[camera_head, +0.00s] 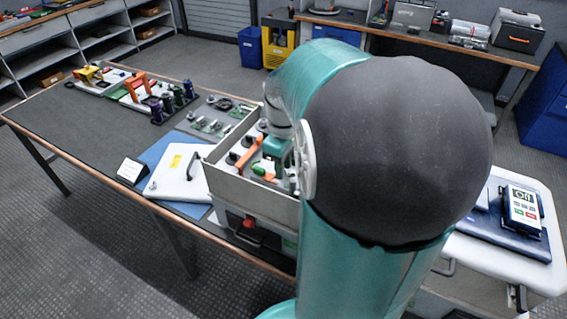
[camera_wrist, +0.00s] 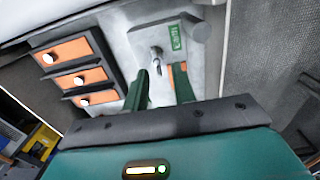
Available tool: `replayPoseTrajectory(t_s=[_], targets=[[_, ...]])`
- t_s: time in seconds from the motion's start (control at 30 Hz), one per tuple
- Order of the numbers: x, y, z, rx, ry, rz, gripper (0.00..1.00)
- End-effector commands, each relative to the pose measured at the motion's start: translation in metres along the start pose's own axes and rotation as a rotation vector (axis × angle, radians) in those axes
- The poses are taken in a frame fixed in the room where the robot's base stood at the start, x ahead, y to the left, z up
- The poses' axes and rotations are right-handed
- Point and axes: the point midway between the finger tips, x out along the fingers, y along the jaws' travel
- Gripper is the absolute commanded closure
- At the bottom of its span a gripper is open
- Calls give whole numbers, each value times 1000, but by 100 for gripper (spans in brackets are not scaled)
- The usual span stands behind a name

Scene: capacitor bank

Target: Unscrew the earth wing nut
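In the wrist view, a small grey metal fitting (camera_wrist: 157,54), which looks like the earth wing nut on its stud, stands out from a light grey panel (camera_wrist: 125,45). A green label (camera_wrist: 177,38) is right of it. My gripper (camera_wrist: 159,70) has two dark green fingers spread apart. They point at the panel on either side of the fitting's lower end, with a gap between them. I cannot tell whether either finger touches it. In the head view, my arm reaches into the open grey case (camera_head: 235,197) on the bench and hides the fitting.
Three orange blocks with white knobs (camera_wrist: 73,78) are left of the fingers; a grey cylinder (camera_wrist: 194,27) is close at upper right. The case walls surround my gripper. A white lid (camera_head: 178,183) lies left of the case. Loose parts (camera_head: 215,120) lie behind it.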

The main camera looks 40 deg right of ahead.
Motion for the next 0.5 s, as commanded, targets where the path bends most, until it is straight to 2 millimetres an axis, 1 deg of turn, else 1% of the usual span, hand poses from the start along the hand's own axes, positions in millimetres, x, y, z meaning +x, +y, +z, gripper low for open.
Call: replayPoseTrajectory(t_s=[0.07, 0.17, 0.2, 0.5], targets=[[0, 0, 0, 0, 0, 0, 74], [0, 0, 0, 0, 0, 0, 91], [0, 0, 0, 0, 0, 0, 99], [0, 0, 1, 11, -1, 0, 100]])
